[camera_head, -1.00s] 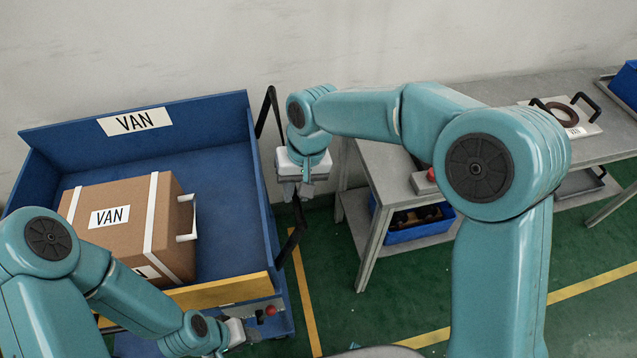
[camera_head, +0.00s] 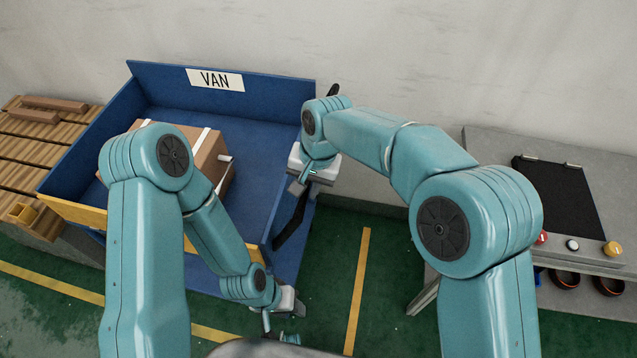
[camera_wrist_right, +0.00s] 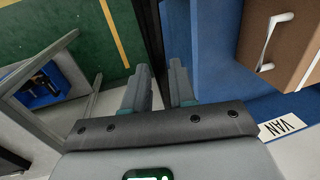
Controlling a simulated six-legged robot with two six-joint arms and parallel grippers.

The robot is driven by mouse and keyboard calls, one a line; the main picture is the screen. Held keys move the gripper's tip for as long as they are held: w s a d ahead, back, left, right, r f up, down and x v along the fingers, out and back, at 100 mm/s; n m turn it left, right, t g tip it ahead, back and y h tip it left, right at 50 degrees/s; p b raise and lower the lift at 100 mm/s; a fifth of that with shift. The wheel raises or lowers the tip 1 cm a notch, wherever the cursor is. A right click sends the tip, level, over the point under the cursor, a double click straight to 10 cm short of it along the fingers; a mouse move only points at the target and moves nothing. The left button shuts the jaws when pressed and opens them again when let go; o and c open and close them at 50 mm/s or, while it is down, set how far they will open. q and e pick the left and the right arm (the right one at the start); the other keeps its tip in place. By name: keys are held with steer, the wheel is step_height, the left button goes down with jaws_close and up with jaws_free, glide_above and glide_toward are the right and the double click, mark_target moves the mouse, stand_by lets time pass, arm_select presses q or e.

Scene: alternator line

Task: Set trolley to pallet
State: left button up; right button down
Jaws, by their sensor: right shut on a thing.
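The blue trolley (camera_head: 265,153) with a VAN label (camera_head: 215,79) and a yellow front edge stands against the wall in the head view. It bears a brown carton (camera_head: 212,157) with white straps, partly hidden by my left arm. The slatted wooden pallet (camera_head: 35,150) is at the far left, close beside the trolley. My right gripper (camera_head: 299,188) is shut on the trolley's black handle (camera_head: 292,222); the wrist view shows the dark bar (camera_wrist_right: 150,40) between the fingers. My left gripper (camera_head: 281,326) is low in front of the trolley's right corner; its jaws are unclear.
A grey bench (camera_head: 490,160) with a black mat (camera_head: 557,195) and several buttons stands at the right. Wooden blocks (camera_head: 52,103) lie on the pallet. Green floor with a yellow line (camera_head: 358,290) is open between trolley and bench.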

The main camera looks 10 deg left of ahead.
steer(key=shift+a+r, duration=0.15)
steer(key=shift+a, duration=0.05)
steer(key=c, duration=1)
jaws_free()
steer(key=shift+o, duration=0.4)
steer(key=shift+a, duration=0.15)
steer(key=shift+w+d+r, duration=0.1)
steer(key=shift+d+r, duration=0.15)
steer(key=shift+r, duration=0.05)
step_height(320, 180, up, 15)
steer(key=d, duration=0.2)
steer(key=shift+d+r, duration=0.2)
steer(key=shift+d, duration=0.2)
